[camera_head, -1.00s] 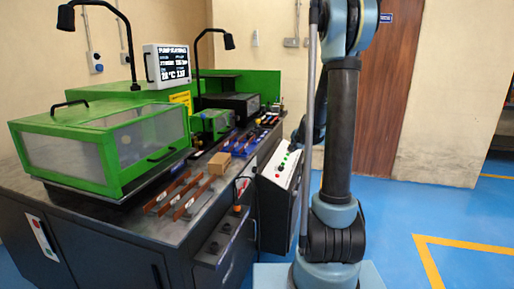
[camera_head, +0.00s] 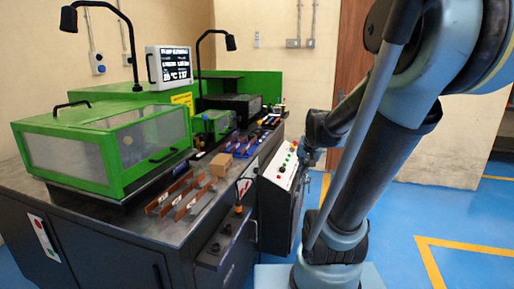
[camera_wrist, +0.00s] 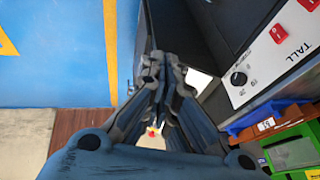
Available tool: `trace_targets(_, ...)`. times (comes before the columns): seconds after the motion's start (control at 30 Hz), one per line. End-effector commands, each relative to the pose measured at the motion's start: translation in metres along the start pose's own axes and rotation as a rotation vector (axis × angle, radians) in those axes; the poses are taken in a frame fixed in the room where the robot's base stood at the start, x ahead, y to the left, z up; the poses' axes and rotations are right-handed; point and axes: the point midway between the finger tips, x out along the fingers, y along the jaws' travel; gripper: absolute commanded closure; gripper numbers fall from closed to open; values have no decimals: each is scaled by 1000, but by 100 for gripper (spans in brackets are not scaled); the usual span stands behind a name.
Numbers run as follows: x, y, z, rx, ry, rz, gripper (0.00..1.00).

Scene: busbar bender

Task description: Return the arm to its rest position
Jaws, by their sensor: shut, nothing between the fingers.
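My arm is bent over on the right side of the head view. Its far end, with my gripper (camera_head: 307,158), hangs beside the control panel of the bench, small and partly hidden there. In the wrist view my gripper (camera_wrist: 152,68) is shut, its dark fingers together with nothing between them. I cannot tell from the head view whether it touches the panel.
The bench carries a green machine with a clear cover (camera_head: 100,145), a monitor (camera_head: 169,66) and busbar strips (camera_head: 180,195). The sloped control panel (camera_head: 279,166) is close to my arm. Blue floor (camera_head: 395,215) is open to the right.

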Motion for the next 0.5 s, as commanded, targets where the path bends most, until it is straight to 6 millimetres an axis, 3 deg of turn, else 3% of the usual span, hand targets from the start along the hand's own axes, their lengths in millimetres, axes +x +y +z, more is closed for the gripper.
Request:
trace_targets(0.1,-9,13,33,-66,-34,26,100)
trace_targets(0.5,-25,59,133,-284,-157,103,100)
